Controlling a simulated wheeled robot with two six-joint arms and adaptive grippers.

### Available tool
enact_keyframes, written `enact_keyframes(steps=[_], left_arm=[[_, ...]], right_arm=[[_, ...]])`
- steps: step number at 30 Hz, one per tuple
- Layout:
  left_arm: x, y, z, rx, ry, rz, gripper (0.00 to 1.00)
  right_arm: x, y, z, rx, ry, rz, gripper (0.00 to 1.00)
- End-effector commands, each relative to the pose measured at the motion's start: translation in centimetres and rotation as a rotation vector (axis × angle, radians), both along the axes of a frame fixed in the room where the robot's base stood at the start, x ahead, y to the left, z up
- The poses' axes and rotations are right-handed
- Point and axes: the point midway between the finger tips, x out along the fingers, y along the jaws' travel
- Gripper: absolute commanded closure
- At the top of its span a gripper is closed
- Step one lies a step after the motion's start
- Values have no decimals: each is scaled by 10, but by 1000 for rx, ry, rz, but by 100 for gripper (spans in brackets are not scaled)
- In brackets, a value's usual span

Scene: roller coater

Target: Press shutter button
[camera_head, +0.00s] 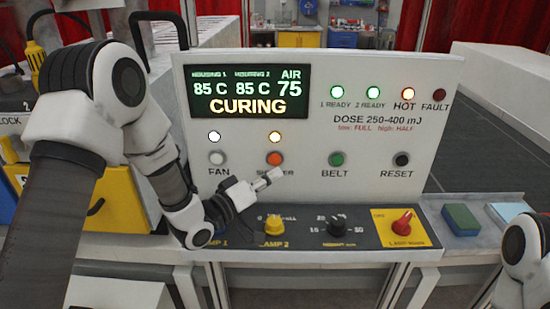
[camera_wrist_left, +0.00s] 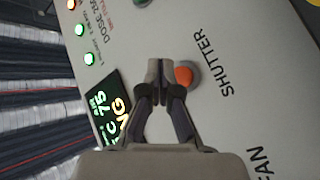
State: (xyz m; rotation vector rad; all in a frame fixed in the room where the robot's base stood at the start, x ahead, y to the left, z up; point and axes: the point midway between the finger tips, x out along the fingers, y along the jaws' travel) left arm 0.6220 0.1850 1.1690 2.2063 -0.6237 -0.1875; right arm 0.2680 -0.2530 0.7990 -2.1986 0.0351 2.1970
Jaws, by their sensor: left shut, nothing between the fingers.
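The orange shutter button (camera_head: 275,158) is on the upright white panel (camera_head: 310,190), above its partly covered "SHUTTER" label. In the left wrist view, the closed tips (camera_wrist_left: 164,80) appear right beside the orange button (camera_wrist_left: 184,77), which stays mostly visible. I cannot tell whether they touch the panel. Only part of my right arm shows at the right edge; its gripper is out of view.
A display (camera_head: 248,92) reads "CURING". The fan button (camera_head: 217,157), belt button (camera_head: 337,159) and reset button (camera_head: 402,159) share the row. Below are a yellow knob (camera_head: 273,225), a black knob (camera_head: 337,224) and a red switch (camera_head: 402,223).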

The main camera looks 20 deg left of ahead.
Motion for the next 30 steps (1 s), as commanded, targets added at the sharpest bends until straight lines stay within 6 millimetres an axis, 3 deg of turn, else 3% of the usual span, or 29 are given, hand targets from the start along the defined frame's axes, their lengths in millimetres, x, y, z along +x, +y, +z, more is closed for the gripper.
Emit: enact_keyframes(steps=[8,30], left_arm=[[23,7,0,0,-1,1,100],[24,7,0,0,1,1,100]], right_arm=[[0,0,0,0,0,0,60],[0,0,0,0,0,0,60]])
